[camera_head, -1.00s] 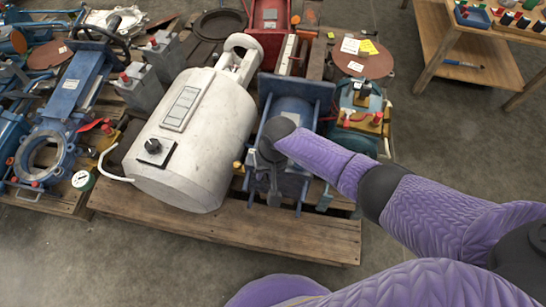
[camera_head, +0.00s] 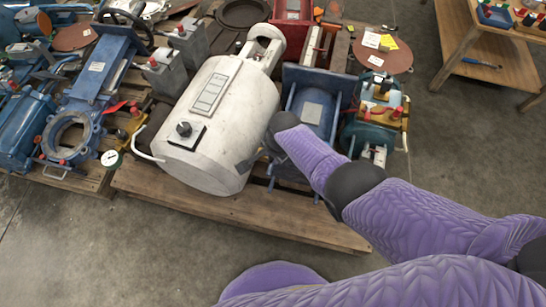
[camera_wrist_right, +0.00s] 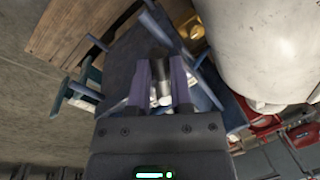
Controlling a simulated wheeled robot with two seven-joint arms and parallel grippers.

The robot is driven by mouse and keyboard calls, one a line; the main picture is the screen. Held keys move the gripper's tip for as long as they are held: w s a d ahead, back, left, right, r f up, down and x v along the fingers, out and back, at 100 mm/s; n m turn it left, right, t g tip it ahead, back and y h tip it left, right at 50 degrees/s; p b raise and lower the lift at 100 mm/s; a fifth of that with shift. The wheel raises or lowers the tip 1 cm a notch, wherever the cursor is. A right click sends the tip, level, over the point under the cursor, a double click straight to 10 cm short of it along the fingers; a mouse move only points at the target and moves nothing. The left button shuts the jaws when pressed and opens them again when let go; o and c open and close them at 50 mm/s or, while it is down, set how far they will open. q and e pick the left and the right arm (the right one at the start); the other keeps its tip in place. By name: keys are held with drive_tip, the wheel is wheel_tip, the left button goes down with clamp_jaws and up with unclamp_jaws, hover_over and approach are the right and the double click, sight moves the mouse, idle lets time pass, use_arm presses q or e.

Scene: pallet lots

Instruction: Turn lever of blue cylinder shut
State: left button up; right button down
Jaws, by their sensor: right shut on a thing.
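The blue cylinder (camera_head: 313,108) lies in a blue frame on the pallet, right of the large white tank. Its near end is partly covered by my right arm. My right gripper (camera_head: 270,150) is at the near left side of the cylinder, mostly hidden behind my wrist in the head view. In the right wrist view, my right gripper (camera_wrist_right: 161,88) is shut on a dark-ended piece with shiny metal, which looks like the lever (camera_wrist_right: 158,56). The lever is not clearly visible in the head view. My left gripper is not in view.
A teal machine with red knobs (camera_head: 376,115) stands on the right. The wooden pallet's front edge (camera_head: 240,212) has bare boards. A wooden table (camera_head: 465,45) is at the upper right. The floor in front is clear.

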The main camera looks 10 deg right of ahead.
drive_tip(key=shift+w+a+m, duration=0.15)
drive_tip(key=shift+m, duration=0.45)
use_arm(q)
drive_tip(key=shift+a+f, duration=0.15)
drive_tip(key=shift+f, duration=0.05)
use_arm(e)
drive_tip(key=shift+w+a+m, duration=0.1)
drive_tip(key=shift+w+m, duration=0.1)
drive_tip(key=shift+m, duration=0.2)
drive_tip(key=shift+w, duration=0.1)
drive_tip(key=c, duration=0.5)
unclamp_jaws()
drive_tip(key=shift+c, duration=0.2)
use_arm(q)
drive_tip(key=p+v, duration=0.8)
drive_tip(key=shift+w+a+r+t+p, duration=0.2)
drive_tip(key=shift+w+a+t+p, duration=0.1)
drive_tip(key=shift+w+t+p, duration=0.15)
use_arm(e)
wheel_tip(320, 180, up, 10)
drive_tip(key=s, duration=0.1)
drive_tip(key=shift+s+d+f, duration=0.15)
drive_tip(key=shift+s+d, duration=0.2)
